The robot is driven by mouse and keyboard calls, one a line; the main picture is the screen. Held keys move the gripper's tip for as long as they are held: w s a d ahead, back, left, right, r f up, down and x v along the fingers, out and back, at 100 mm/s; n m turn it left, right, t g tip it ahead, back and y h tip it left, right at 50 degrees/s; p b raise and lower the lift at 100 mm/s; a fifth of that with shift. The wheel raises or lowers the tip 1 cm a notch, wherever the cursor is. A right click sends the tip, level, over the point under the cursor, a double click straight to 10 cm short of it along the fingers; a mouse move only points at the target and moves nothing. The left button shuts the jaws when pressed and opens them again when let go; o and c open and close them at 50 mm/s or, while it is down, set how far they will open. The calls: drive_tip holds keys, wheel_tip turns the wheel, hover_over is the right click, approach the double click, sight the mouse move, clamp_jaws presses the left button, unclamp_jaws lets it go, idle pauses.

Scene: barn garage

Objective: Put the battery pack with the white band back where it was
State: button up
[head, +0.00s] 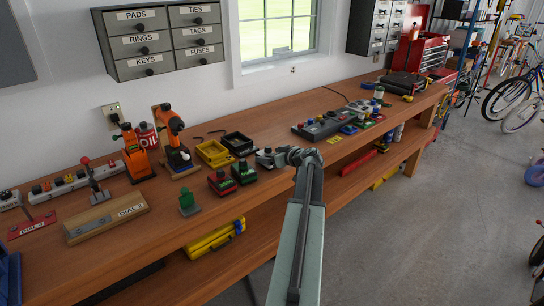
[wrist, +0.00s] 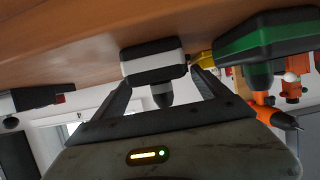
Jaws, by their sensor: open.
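The battery pack with the white band (wrist: 152,66) is black and white with a dark post, and appears to stand on the wooden bench. The wrist view is upside down, with the bench at the top. My gripper (wrist: 160,79) is open, its fingertips close to the two sides of the pack; I cannot tell whether they touch it. In the head view my gripper (head: 271,157) is low over the bench, right of the black tray, and largely hides the pack.
A yellow tray (head: 214,154) and a black tray (head: 238,144) lie left of my gripper. Orange drills (head: 136,158) (head: 174,145) stand farther left. A green block (head: 189,203) is near the front edge. A grey control panel (head: 322,127) lies to the right.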

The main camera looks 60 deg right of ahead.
drive_tip(key=p+v, duration=0.4)
drive_tip(key=v, duration=0.8)
